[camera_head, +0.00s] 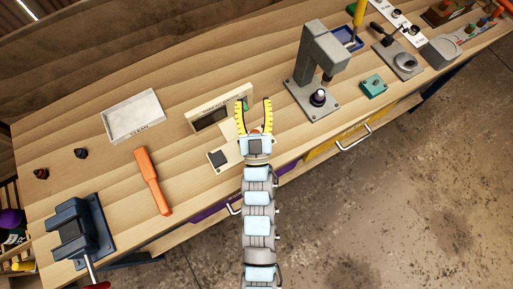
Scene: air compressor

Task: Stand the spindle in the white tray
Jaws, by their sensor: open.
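The white tray (133,113), with dark lettering on its near side, lies on the wooden bench at the left and looks empty. My gripper (253,102) has yellow fingers spread apart. It is over the bench, in front of a cream stand with a lettered top board (219,101), to the right of the tray. I see nothing held between the fingers. A small dark upright part (318,97) stands on the base of the grey press to the right of my gripper. I cannot tell for sure whether it is the spindle.
The grey press (325,50) rises right of my gripper. An orange tool (152,181) lies below the tray. A blue vise (76,230) stands at the lower left. Small dark pieces (81,153) lie left.

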